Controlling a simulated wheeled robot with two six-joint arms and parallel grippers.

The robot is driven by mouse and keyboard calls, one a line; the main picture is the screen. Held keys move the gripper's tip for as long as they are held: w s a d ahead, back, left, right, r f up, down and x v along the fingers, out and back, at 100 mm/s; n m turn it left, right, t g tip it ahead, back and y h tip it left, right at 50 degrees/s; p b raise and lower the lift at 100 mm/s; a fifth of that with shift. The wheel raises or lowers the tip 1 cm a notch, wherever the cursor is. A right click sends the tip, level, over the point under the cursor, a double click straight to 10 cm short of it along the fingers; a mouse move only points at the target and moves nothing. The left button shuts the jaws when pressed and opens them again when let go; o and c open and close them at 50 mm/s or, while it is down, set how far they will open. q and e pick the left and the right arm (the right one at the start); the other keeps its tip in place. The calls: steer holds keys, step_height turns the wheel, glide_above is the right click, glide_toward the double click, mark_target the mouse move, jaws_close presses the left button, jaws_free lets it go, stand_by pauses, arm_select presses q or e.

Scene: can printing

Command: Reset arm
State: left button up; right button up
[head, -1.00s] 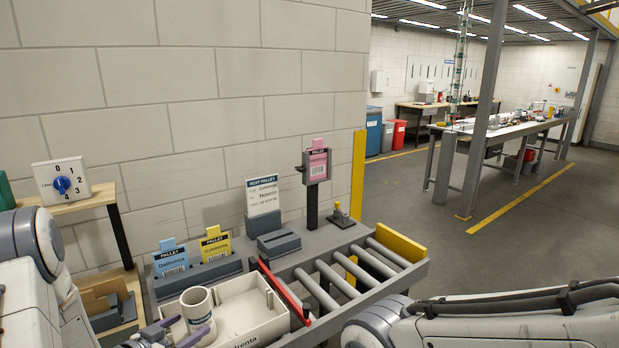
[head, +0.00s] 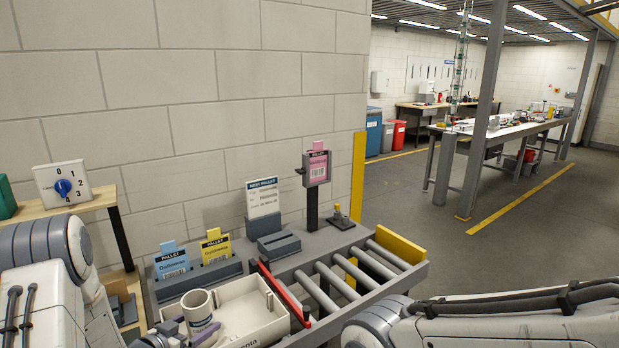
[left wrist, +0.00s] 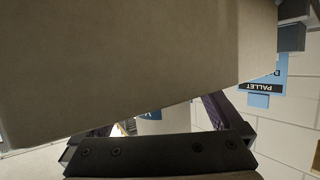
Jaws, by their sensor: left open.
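My left gripper (head: 192,333) is at the bottom of the head view, open, with its purple fingers beside the white cylinder (head: 198,305) and low over the pale tray (head: 268,325). The cylinder stands upright in the tray and is partly hidden by the gripper. In the left wrist view, both purple fingers (left wrist: 160,118) show apart, with a white surface bearing a blue mark beyond them. A large beige surface fills much of that view; I cannot tell what it is. My right arm is at lower right in the head view, its gripper out of frame.
Blue (head: 172,264) and yellow (head: 215,248) pallet cards stand in a grey holder behind the tray. A red bar (head: 284,292) separates the tray from the rollers (head: 345,272). A pink card (head: 318,167) is on a post. A dial box (head: 64,184) sits at left. The roller tops are clear.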

mark_target(201, 308)
arm_select(q)
steer(key=shift+x, duration=0.9)
steer(key=shift+r, duration=0.3)
step_height(201, 308, up, 3)
steer(key=shift+b, duration=0.35)
steer(key=shift+s+d+r, duration=0.15)
steer(key=shift+d+r, duration=0.2)
steer(key=shift+r, duration=0.1)
